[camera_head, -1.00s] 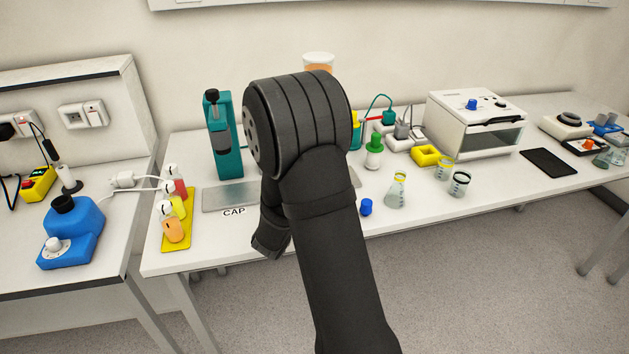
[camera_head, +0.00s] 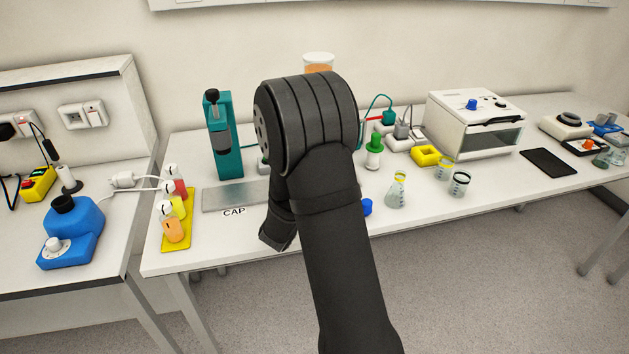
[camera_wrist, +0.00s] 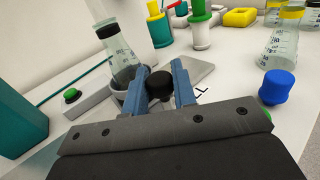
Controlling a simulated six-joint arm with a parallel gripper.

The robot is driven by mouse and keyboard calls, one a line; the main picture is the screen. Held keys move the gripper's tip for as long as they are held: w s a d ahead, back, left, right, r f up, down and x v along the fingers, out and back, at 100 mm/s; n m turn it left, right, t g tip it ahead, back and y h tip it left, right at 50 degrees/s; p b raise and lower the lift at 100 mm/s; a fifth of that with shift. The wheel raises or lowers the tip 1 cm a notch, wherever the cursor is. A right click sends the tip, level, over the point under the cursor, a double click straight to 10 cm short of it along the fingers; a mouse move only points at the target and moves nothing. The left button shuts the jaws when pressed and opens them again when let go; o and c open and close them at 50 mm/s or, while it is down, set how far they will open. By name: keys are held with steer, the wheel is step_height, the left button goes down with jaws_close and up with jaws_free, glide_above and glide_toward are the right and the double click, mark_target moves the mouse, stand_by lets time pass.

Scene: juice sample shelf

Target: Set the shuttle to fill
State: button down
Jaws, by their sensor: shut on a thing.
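The shuttle's black knob (camera_wrist: 160,86) is between the two blue fingers of my gripper (camera_wrist: 159,75) in the wrist view, and the gripper is shut on it. Just beyond the fingers, a grey round holder (camera_wrist: 118,88) bears a clear flask with a black top (camera_wrist: 120,52). A metal plate (camera_wrist: 200,73) lies below, with the end of a label, "L", beside it. In the head view the plate's left end (camera_head: 228,196) shows above the word "CAP" (camera_head: 234,212). My arm hides the gripper, the knob and the plate's right part there.
A teal dispenser (camera_head: 223,140) stands behind the plate's left end. Small bottles on a yellow tray (camera_head: 188,240) stand left. A blue cap (camera_wrist: 276,86) and an Erlenmeyer flask (camera_head: 397,190) stand right. A grey box with a green button (camera_wrist: 72,96) is near the holder.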

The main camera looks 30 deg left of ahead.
steer(key=shift+w+d, duration=1.25)
steer(key=c, duration=1.2)
jaws_free()
steer(key=shift+c, duration=0.2)
steer(key=s+d, duration=0.2)
steer(key=s, duration=1.5)
steer(key=shift+s, duration=0.2)
steer(key=shift+o, duration=0.4)
